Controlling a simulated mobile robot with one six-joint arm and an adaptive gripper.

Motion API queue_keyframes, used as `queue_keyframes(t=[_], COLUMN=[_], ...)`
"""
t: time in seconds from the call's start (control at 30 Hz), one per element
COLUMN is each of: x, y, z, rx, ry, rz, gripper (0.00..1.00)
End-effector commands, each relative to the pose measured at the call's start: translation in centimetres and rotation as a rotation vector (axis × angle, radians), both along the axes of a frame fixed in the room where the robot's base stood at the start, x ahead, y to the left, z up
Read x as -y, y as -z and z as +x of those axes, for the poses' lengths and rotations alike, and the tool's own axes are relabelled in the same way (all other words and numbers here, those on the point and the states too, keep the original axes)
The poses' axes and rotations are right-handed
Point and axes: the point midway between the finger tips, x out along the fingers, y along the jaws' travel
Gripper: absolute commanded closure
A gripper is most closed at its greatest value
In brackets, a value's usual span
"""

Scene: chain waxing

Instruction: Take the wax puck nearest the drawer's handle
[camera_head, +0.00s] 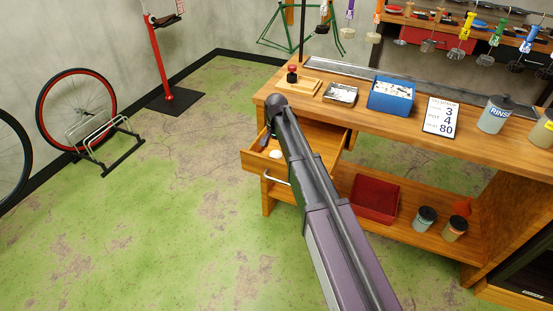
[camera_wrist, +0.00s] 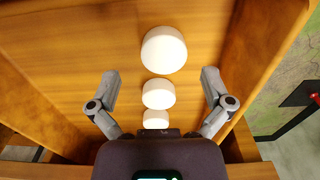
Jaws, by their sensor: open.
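The drawer (camera_head: 248,162) under the bench stands open, with a pale bar handle (camera_head: 276,179) on its front. One white wax puck (camera_head: 276,154) shows inside it, close behind the front; my arm covers part of the drawer. In the wrist view three white pucks lie in a row on the wooden drawer floor: a large-looking top one (camera_wrist: 163,50), a middle one (camera_wrist: 158,94) and a partly hidden lower one (camera_wrist: 156,119). The handle is out of that view. My gripper (camera_wrist: 160,78) is open and empty, its fingers either side of the row, touching no puck visibly.
A drawer wall (camera_wrist: 268,60) rises close on the right in the wrist view.

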Motion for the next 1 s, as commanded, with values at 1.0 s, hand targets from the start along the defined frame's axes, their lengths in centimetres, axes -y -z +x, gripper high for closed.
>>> queue_keyframes(t=[1.0], x=[-0.3], y=[4.1], z=[0.5], rx=[0.000], ry=[-0.001], rz=[0.000], gripper=[0.00])
